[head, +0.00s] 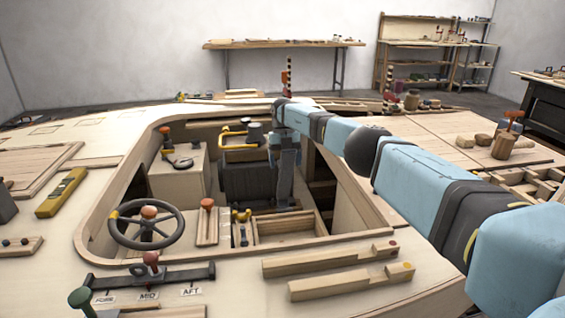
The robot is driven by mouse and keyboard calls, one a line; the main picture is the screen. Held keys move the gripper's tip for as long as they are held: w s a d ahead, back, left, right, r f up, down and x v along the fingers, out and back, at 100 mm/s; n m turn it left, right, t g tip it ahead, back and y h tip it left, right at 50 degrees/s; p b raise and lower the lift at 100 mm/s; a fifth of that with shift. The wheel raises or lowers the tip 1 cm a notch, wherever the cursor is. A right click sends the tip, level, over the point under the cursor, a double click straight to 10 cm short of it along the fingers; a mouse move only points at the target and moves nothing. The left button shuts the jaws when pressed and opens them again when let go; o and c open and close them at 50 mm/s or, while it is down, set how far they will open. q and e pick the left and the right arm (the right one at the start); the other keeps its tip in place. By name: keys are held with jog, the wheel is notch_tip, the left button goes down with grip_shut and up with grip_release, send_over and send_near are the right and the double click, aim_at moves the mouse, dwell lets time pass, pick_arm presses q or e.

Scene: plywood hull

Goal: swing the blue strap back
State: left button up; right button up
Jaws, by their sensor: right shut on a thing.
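My right arm reaches in from the right and bends down into the cockpit opening. Its gripper (285,204) points down beside the black seat (246,184), close to the wooden tray (290,227). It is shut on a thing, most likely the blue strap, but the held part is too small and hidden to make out. I cannot tell the strap apart from the light blue of my own arm here. My left gripper is not in view.
The cockpit rim (95,232) surrounds the opening. A steering wheel (146,226), an orange-topped lever (207,204) and a FORE-MID-AFT slider (150,275) stand at the front left. Two wooden bars (330,260) lie on the front deck. A yellow level (62,192) lies left.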

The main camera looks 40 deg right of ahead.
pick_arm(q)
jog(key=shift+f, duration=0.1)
pick_arm(e)
jog(key=shift+w+d+r, duration=0.1)
jog(key=shift+w+d, duration=0.05)
jog(key=o, duration=1)
jog(key=shift+o, duration=0.9)
jog(key=shift+w+f, duration=0.3)
jog(key=shift+f, duration=0.15)
jog(key=shift+s+r, duration=0.1)
jog(key=shift+r, duration=0.35)
notch_tip(320, 180, up, 2)
jog(key=shift+r+p, duration=0.25)
jog(key=shift+p, duration=0.35)
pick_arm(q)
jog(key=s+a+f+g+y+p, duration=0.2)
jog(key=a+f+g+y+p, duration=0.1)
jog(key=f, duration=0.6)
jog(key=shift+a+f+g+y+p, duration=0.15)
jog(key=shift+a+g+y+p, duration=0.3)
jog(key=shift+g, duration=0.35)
pick_arm(e)
notch_tip(320, 180, up, 17)
jog(key=shift+f, duration=0.15)
